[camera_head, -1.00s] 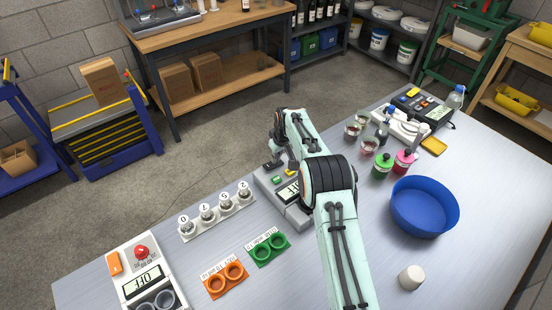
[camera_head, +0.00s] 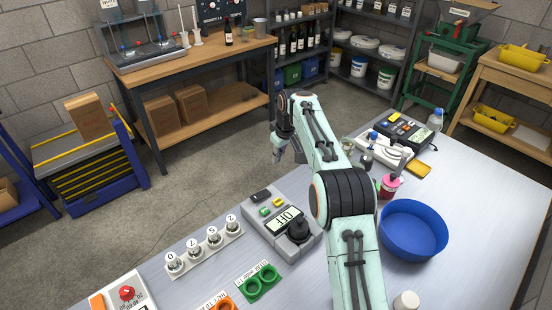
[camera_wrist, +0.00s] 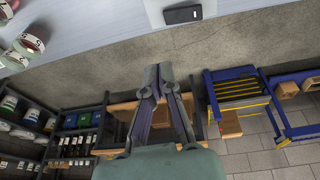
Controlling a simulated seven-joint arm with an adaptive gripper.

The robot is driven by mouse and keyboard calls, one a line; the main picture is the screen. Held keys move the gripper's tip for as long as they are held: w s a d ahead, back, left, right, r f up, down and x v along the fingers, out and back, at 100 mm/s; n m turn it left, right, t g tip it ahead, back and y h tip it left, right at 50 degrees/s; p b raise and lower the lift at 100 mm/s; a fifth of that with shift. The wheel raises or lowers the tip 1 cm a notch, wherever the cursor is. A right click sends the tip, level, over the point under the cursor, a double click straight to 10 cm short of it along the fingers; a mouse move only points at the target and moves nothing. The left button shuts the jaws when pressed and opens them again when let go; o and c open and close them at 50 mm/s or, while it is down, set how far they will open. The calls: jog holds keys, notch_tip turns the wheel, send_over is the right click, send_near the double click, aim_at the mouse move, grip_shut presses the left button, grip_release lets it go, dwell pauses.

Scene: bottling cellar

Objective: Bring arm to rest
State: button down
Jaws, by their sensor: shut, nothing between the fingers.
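My arm reaches up over the table in the head view, its links pale mint with a dark banded joint. My gripper (camera_head: 286,156) hangs at the arm's far end, above the table's far edge, pointing down and away. It is shut and empty. In the wrist view the two fingers (camera_wrist: 158,72) meet at their tips, with only floor and furniture beyond them. The gripper touches nothing that I can see.
Below the arm stands a grey device reading OFF (camera_head: 283,226). A blue bowl (camera_head: 413,229) and a pink-labelled bottle (camera_head: 390,186) stand right. A wooden bench (camera_head: 190,60) stands beyond the floor.

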jog(key=s+d+r+m+t, duration=0.1)
jog(key=s+d+r, duration=0.2)
jog(key=r, duration=0.6)
jog(key=s+d+r+t, duration=0.2)
jog(key=s+d+r, duration=0.1)
jog(key=r, duration=0.7)
jog(key=s+d+r+m, duration=0.1)
jog(key=s+d+r, duration=0.2)
jog(key=s, duration=0.7)
jog(key=s+d+f+m+g, duration=0.1)
jog(key=s+f+m+g, duration=0.1)
jog(key=s+f, duration=0.3)
jog(key=s+d+f+m+g, duration=0.1)
jog(key=s+f, duration=0.5)
jog(key=s, duration=0.7)
jog(key=s+d+f+m+g+h, duration=0.1)
jog(key=s+f+m+g, duration=0.1)
jog(key=s+f, duration=0.3)
jog(key=s+g, duration=0.1)
jog(key=s, duration=0.3)
jog(key=shift+d+f+m, duration=0.3)
jog(key=shift+f+m, duration=0.1)
